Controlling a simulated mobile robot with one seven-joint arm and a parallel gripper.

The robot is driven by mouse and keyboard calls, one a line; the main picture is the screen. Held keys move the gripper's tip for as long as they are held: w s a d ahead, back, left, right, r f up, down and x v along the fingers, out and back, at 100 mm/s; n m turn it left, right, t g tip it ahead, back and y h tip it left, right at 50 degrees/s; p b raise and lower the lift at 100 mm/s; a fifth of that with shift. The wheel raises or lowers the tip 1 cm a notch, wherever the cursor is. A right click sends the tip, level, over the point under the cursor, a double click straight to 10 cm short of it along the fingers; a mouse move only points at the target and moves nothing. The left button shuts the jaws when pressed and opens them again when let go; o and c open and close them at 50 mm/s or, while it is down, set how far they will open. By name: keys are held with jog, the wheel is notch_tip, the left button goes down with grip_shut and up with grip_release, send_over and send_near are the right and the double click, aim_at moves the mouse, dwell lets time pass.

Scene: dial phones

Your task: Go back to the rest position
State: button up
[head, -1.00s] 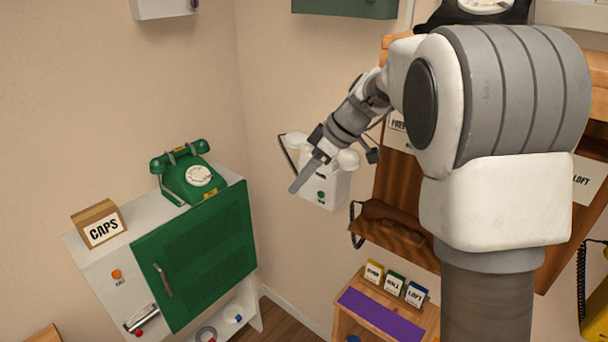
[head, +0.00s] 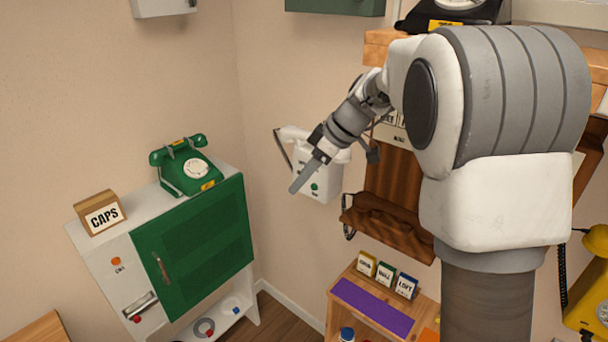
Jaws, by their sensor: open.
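My gripper (head: 301,182) is raised in mid-air at the centre of the head view, pointing down and to the left. It holds nothing that I can see. It overlaps the white wall phone (head: 320,180) behind it in the picture; the gap between them cannot be judged. Only one finger shows clearly, and the other is hidden behind it. My arm covers much of the right side of the view.
A small wooden shelf (head: 337,318) holds several labelled boxes. A yellow phone (head: 592,290) is at the right edge. Open air lies left of my gripper.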

jog(key=s+d+r+m+t+h, duration=0.1)
jog(key=s+d+r+m, duration=0.2)
jog(key=s, duration=0.4)
jog(key=s+d+r+m+h, duration=0.1)
jog(key=s+d+r+m, duration=0.15)
jog(key=s, duration=0.55)
jog(key=s+d+f+m+t+h, duration=0.1)
jog(key=s+d+m+h, duration=0.1)
jog(key=s+m, duration=0.2)
jog(key=s+d+f+m+t+h, duration=0.1)
jog(key=s+d+f+m+h, duration=0.1)
jog(key=s, duration=0.9)
jog(key=shift+d+m+b, duration=0.3)
jog(key=shift+d+m, duration=0.4)
jog(key=shift+m, duration=0.15)
jog(key=shift+s+d+f, duration=0.1)
jog(key=shift+s+f, duration=0.05)
jog(key=shift+f, duration=0.05)
jog(key=c, duration=0.4)
jog(key=shift+a, duration=0.2)
